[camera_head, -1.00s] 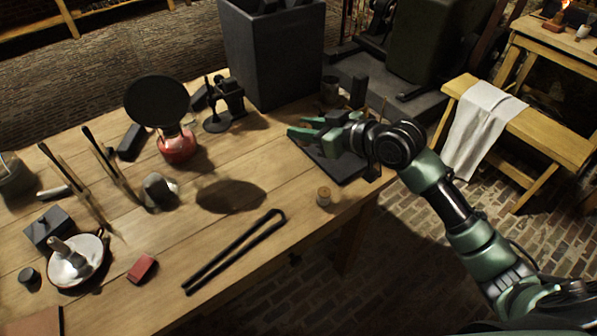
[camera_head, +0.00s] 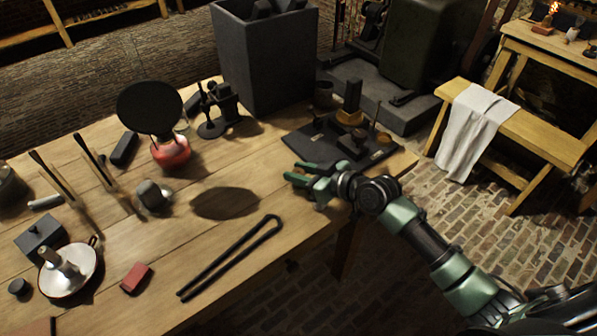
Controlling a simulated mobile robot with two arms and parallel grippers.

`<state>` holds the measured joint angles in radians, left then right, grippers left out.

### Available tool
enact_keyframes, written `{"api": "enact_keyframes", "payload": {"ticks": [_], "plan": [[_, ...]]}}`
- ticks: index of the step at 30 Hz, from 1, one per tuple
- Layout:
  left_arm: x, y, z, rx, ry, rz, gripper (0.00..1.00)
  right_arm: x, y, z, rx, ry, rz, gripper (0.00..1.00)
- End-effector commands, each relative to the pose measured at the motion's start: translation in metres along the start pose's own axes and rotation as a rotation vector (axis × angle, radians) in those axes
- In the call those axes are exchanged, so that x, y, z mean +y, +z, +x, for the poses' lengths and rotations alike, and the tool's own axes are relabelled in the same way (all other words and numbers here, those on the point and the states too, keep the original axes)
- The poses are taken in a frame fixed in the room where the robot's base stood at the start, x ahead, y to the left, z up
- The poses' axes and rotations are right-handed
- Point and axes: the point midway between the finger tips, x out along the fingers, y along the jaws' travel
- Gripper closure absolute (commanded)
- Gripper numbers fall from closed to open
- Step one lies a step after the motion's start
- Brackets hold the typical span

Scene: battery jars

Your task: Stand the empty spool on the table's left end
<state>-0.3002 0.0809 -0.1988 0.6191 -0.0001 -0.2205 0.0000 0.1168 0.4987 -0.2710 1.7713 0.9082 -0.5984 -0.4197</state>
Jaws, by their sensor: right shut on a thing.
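My right gripper (camera_head: 304,181), with green fingers, is low over the table's near right edge and shut. It is where the small wooden spool stood; the fingers hide most of what they hold, which I take to be that spool. The wooden table (camera_head: 255,170) runs from the right to its left end at the picture's left side. My left gripper is not in view.
The left end is crowded: a white dish (camera_head: 84,277), a grey box (camera_head: 40,237), upright rods and a red block (camera_head: 136,278). Long black tongs (camera_head: 229,258) lie mid-front. A red lamp with a dark disc (camera_head: 150,107), a tall bin (camera_head: 268,60) and a dark board (camera_head: 310,143) stand farther back.

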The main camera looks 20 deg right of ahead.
Motion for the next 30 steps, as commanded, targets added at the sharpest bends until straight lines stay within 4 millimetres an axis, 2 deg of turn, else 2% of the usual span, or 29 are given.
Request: {"api": "enact_keyframes", "payload": {"ticks": [5, 6, 8, 9, 20, 23, 30], "plan": [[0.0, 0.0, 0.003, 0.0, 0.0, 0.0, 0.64, 0.0, 0.003, 0.001, 0.0, 0.0, 0.0, 1.0], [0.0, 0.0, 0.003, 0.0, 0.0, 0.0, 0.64, 0.0, 0.003, 0.001, 0.001, 0.0, 0.0, 0.68], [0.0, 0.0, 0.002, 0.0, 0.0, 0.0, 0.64, 0.0, 0.002, 0.001, 0.001, 0.0, 0.0, 0.51], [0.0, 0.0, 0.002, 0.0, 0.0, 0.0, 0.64, 0.0, 0.002, 0.001, 0.001, 0.0, 0.0, 0.49], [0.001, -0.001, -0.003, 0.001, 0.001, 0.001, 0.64, 0.0, -0.004, -0.001, 0.001, 0.0, 0.001, 0.49], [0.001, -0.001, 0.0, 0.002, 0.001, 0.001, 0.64, 0.001, 0.0, -0.013, -0.001, 0.002, 0.0, 0.49], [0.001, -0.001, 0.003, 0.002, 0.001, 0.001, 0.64, 0.0, 0.001, -0.064, -0.003, -0.001, -0.004, 0.49]]}}
